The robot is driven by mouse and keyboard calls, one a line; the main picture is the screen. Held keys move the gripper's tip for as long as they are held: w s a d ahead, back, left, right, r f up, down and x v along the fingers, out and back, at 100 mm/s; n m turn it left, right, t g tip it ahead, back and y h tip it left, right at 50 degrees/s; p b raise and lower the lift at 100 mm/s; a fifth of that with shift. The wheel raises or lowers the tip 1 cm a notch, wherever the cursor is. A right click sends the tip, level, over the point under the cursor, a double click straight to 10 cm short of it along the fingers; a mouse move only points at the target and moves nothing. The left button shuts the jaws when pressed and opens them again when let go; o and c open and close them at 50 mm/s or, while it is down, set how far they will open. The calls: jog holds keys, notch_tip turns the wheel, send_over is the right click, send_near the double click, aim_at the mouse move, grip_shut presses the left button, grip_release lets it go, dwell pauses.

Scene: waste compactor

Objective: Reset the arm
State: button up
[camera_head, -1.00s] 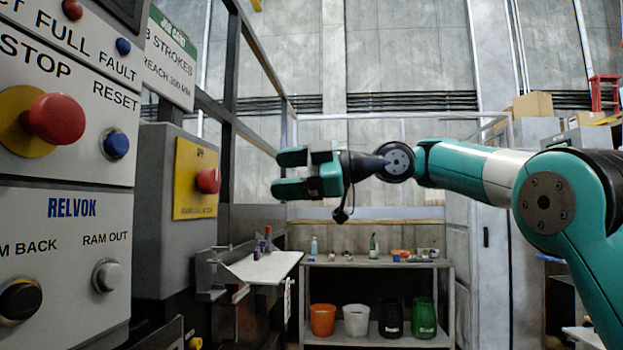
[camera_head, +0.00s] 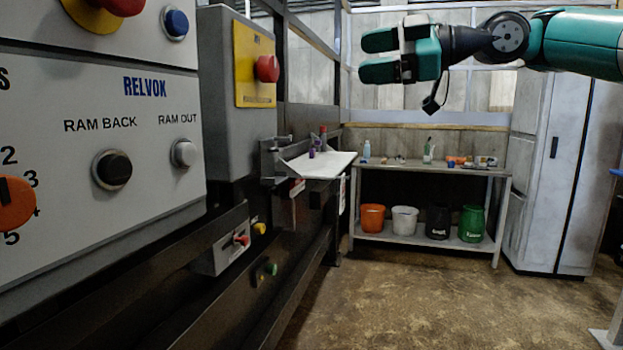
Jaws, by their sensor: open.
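My gripper (camera_head: 366,56) is at the upper right of the view, on my teal and black arm. Its two teal fingers point left, one above the other, with a gap between them. It is open and holds nothing. It is in the air, apart from the control panel (camera_head: 110,220) on the left. The panel has a black RAM BACK button (camera_head: 112,170), a grey RAM OUT button (camera_head: 184,153), an orange dial (camera_head: 14,203), a blue button (camera_head: 175,23) and a red stop button (camera_head: 122,4) cut by the top edge.
A grey box with a red button (camera_head: 267,68) stands behind the panel. A white shelf (camera_head: 325,165) juts out there. A bench (camera_head: 430,170) at the back holds small items above and several buckets below. A grey cabinet (camera_head: 566,170) is right. The floor (camera_head: 400,300) is clear.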

jog(key=s+a+f+m+g+h+p, duration=0.1)
jog(key=s+a+f+m+h+p, duration=0.15)
jog(key=s+f+m, duration=0.25)
jog(key=s+a+f+m+g+h+p, duration=0.1)
jog(key=s+a+f+m+h+p, duration=0.1)
jog(key=s+f+m+h+p, duration=0.3)
jog(key=s+d+f+m+g+h+p, duration=0.1)
jog(key=s+d+f+m+g+h, duration=0.1)
jog(key=s+f, duration=0.4)
jog(key=s+d+f+m+g+h+p, duration=0.2)
jog(key=s+f, duration=0.5)
jog(key=s, duration=0.7)
jog(key=shift+s+d+m, duration=0.15)
jog(key=shift+d+m, duration=0.55)
jog(key=shift+d, duration=0.55)
